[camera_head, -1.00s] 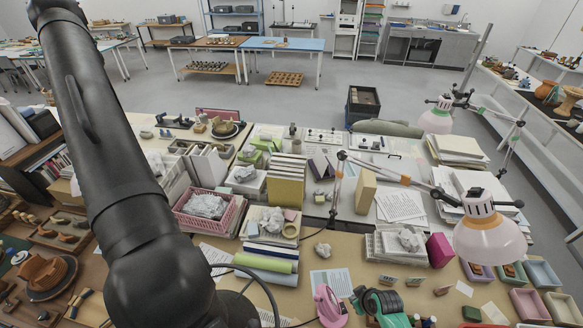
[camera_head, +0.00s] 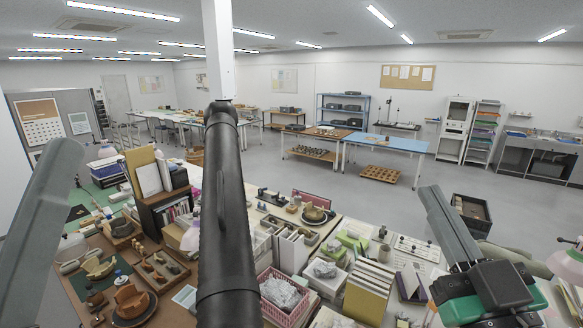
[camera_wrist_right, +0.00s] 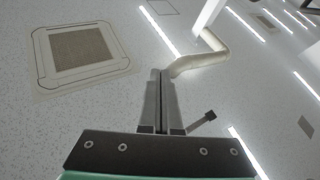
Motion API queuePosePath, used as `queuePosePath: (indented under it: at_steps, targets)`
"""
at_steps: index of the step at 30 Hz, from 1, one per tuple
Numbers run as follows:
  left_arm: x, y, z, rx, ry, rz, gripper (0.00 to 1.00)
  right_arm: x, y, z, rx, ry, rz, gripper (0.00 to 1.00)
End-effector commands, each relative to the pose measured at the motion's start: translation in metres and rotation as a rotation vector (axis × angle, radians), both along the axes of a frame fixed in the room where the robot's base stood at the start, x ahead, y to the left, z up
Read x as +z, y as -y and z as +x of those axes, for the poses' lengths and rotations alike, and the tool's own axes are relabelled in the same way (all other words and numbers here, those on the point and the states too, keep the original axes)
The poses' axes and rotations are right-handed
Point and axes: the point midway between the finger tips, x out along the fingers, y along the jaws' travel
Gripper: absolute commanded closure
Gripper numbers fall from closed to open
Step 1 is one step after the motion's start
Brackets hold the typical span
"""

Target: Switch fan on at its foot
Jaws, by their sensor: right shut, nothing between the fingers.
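I cannot make out a fan or its foot in either view now. My right gripper (camera_head: 432,190) stands at the right of the head view, its grey fingers pointing up and away above the workbench. In the right wrist view its two fingers (camera_wrist_right: 161,72) lie together, shut and empty, against the ceiling. A grey tapered part that looks like a finger of my left gripper (camera_head: 66,142) rises at the left edge of the head view. Its jaw and the rest of it are out of frame.
Clear floor (camera_head: 330,195) lies behind. The wrist view shows a ceiling vent (camera_wrist_right: 82,50).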

Motion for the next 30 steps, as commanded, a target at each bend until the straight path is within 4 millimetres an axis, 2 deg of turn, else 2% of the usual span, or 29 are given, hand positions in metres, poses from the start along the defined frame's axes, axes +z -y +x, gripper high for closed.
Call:
queuePosePath:
  at_steps: [1, 3, 6, 8, 14, 30]
  targets:
    - [0.002, 0.000, 0.000, 0.000, 0.000, 0.000, 0.00, 0.031, -0.003, -0.028, 0.016, 0.094, 0.022, 1.00]
    - [0.001, 0.000, 0.000, 0.000, 0.000, 0.000, 0.00, 0.061, -0.002, -0.065, 0.037, 0.207, 0.059, 1.00]
    - [0.001, 0.000, 0.000, 0.000, 0.000, 0.000, 0.00, 0.084, 0.001, -0.108, 0.066, 0.324, 0.106, 1.00]
    - [0.001, 0.000, 0.000, 0.000, 0.000, 0.000, 0.00, 0.091, 0.002, -0.124, 0.085, 0.362, 0.134, 1.00]
    - [0.001, 0.000, 0.000, 0.000, 0.000, 0.000, 0.00, 0.091, 0.003, -0.125, 0.124, 0.365, 0.189, 1.00]
    - [0.001, 0.000, 0.000, 0.000, 0.000, 0.000, 0.00, 0.091, 0.002, -0.124, 0.092, 0.365, 0.138, 1.00]
